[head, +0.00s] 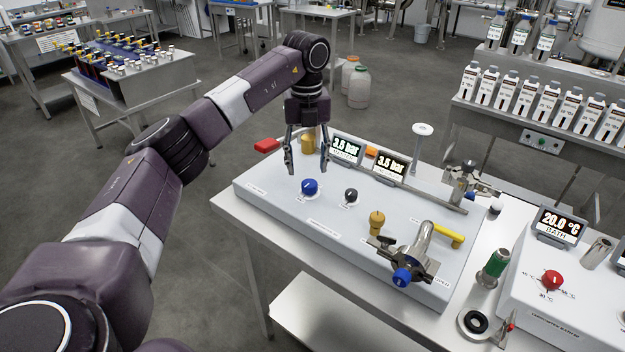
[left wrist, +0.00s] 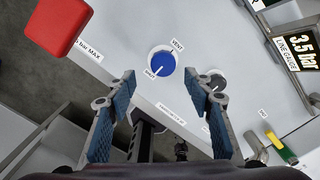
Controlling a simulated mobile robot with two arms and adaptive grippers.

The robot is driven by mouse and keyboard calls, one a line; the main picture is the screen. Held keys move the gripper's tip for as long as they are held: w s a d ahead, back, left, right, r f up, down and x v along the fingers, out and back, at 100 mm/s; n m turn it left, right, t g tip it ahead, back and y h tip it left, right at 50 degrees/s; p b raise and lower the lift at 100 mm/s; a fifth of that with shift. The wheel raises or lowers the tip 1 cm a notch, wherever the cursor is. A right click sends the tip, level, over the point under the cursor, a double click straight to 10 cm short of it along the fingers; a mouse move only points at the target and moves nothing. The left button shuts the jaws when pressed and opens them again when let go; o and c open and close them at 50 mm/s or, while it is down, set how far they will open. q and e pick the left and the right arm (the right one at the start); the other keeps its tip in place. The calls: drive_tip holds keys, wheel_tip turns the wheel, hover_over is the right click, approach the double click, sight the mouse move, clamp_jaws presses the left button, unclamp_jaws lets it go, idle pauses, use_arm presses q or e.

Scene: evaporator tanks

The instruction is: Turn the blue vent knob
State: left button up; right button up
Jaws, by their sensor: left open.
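The blue vent knob (head: 310,187) is a round knob with a white pointer line, on the left part of the light grey panel (head: 262,182). In the left wrist view the blue knob (left wrist: 161,64) sits on a white dial between the words VENT and HOLD, and its pointer slants. My left gripper (head: 306,170) hangs fingers down above the panel, close behind the knob. Its fingers are open and empty. In the left wrist view the left gripper (left wrist: 160,82) has its fingertips on either side, a little below the knob, apart from it. My right gripper does not show.
A black knob (head: 351,195) stands right of the blue one. A red block (head: 267,145) and a brass part (head: 308,144) are at the panel's back left. A blue-ended valve (head: 402,277) and yellow lever (head: 449,238) are to the right.

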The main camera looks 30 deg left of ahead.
sight(310, 183)
use_arm(q)
drive_tip(key=f, duration=0.4)
drive_tip(key=shift+w+d+f+p, duration=0.1)
drive_tip(key=shift+w+f+p, duration=0.1)
drive_tip(key=shift+p, duration=0.2)
drive_tip(key=shift+f, duration=0.6)
drive_tip(key=shift+c, duration=1)
drive_tip(key=c, duration=0.9)
drive_tip(key=shift+c, duration=0.2)
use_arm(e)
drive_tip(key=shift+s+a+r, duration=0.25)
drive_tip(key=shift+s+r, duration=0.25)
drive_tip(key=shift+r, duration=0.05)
